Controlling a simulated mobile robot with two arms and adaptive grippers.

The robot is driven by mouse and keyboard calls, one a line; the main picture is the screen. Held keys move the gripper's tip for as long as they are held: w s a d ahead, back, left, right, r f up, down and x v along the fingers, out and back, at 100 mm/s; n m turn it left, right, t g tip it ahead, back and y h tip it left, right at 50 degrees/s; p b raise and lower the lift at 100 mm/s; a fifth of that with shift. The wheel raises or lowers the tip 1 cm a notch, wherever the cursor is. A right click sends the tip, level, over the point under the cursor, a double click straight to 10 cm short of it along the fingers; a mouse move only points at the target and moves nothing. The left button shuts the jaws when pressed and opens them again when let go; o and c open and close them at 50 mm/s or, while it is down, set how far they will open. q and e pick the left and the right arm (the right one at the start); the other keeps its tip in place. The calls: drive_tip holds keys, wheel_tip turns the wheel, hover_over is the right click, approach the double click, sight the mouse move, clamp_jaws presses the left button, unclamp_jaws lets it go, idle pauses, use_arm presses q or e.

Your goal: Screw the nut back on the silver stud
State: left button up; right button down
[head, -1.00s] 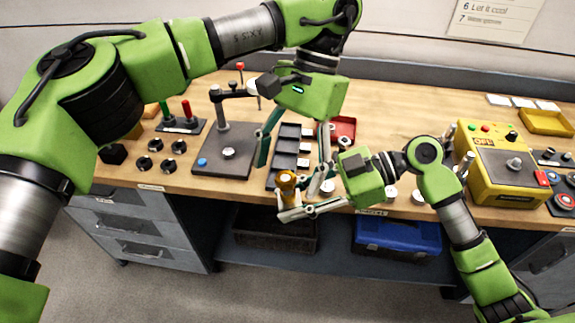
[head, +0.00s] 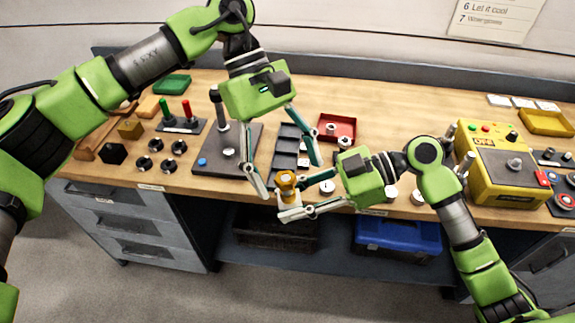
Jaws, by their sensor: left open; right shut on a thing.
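My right gripper (head: 290,207) is shut on a small brass-coloured piece with a rounded top (head: 287,184), held upright at the bench's front edge. Small silver pieces (head: 331,128) lie in the red tray (head: 351,121). A small silver round part (head: 327,187) sits on the bench just right of the brass-coloured piece. I cannot tell which part is the nut or which is the silver stud.
A dark press stand (head: 228,150) and a dark compartment tray (head: 287,140) stand behind the grippers. A yellow control box (head: 500,165) is at right. Black knobs (head: 143,165) and a lever block (head: 182,126) are at left. A blue toolbox (head: 397,238) sits below.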

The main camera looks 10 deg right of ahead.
use_arm(q)
drive_tip(key=n+t+h, duration=0.1)
drive_tip(key=n, duration=0.2)
drive_tip(key=n+t+h, duration=0.1)
drive_tip(key=n, duration=0.2)
drive_tip(key=c, duration=1.9)
drive_tip(key=m, duration=0.2)
drive_tip(key=m+g+y, duration=0.1)
drive_tip(key=m, duration=0.2)
drive_tip(key=shift+w+d+g+y, duration=0.15)
drive_tip(key=shift+d+g+y, duration=0.05)
drive_tip(key=shift+g+y, duration=0.1)
drive_tip(key=m+y, duration=0.1)
drive_tip(key=m, duration=0.2)
drive_tip(key=m+y, duration=0.1)
drive_tip(key=m, duration=0.2)
drive_tip(key=shift+g+y, duration=0.3)
drive_tip(key=shift+y, duration=0.1)
drive_tip(key=m+y, duration=0.1)
drive_tip(key=m, duration=0.2)
drive_tip(key=m+y, duration=0.1)
drive_tip(key=m, duration=0.1)
drive_tip(key=shift+a+m+t+y, duration=0.1)
drive_tip(key=shift+m+t+y, duration=0.3)
drive_tip(key=m+t+y, duration=0.1)
drive_tip(key=m, duration=0.2)
drive_tip(key=m+t+y, duration=0.1)
drive_tip(key=m, duration=0.2)
drive_tip(key=shift+m, duration=0.4)
drive_tip(key=o, duration=1.9)
